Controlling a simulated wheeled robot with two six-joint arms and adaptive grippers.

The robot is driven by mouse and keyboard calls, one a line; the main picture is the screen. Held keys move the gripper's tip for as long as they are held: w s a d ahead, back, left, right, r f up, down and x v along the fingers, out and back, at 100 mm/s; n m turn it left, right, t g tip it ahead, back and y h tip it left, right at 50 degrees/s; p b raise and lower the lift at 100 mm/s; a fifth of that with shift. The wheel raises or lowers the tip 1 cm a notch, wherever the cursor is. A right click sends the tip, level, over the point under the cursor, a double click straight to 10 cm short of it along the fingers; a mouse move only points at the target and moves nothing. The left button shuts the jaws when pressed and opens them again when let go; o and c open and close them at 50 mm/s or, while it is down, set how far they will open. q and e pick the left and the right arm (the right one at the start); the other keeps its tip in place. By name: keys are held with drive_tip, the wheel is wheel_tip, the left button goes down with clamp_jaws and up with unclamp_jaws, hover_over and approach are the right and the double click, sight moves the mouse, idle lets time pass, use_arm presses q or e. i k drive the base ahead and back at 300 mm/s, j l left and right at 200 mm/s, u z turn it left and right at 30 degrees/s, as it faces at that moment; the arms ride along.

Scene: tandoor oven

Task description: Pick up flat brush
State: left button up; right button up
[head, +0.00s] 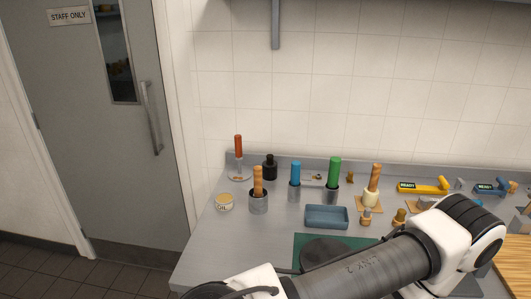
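I cannot tell for sure which item is the flat brush. Several upright handles stand along the back of the steel counter in the head view. A wooden handle (374,177) rises from a cream-coloured lower part on a small wooden board. Another wooden handle (258,181) stands in a metal cup (258,204). A red-orange handle (238,146) stands on a small pale dish. Bristles are not visible. Neither gripper shows; one of my arms crosses the lower right, hiding the counter's front.
A grey door (85,150) stands left.

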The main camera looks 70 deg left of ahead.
sight(257, 170)
drive_tip(key=u, duration=2.4)
drive_tip(key=l+u, duration=0.25)
drive_tip(key=k+l+u, duration=0.25)
drive_tip(key=i+j, duration=0.05)
drive_tip(key=i, duration=0.05)
